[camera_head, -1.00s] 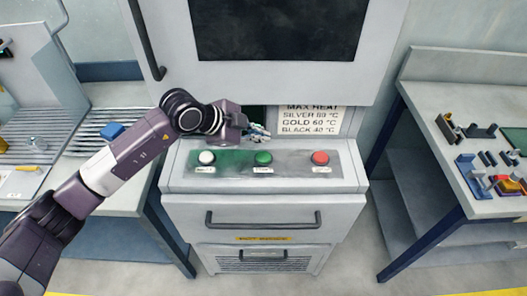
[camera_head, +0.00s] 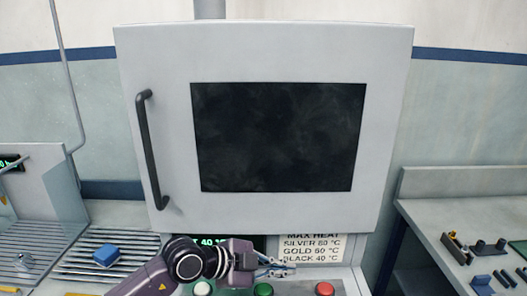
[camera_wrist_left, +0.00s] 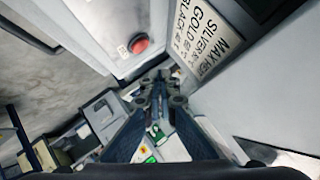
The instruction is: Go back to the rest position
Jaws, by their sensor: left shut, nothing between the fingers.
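My left gripper (camera_head: 278,268) is in the head view at the bottom, in front of the machine, beside the heat sign (camera_head: 312,246). Its fingers are shut and hold nothing. It shows just above the green button (camera_head: 263,290) in the picture; a gap to the panel cannot be judged. The white button (camera_head: 202,289) and red button (camera_head: 325,289) stand on either side. In the left wrist view the shut fingers (camera_wrist_left: 158,82) point away from the camera, with the red button (camera_wrist_left: 139,45) and the sign (camera_wrist_left: 208,38) nearby. My right gripper is not in view.
The machine's large door (camera_head: 270,60) with dark window and black handle (camera_head: 152,150) is closed. A blue block (camera_head: 106,255) lies on the left ribbed rack. A right-hand table (camera_head: 460,215) holds several small dark parts. A small green-text display is partly hidden by my arm.

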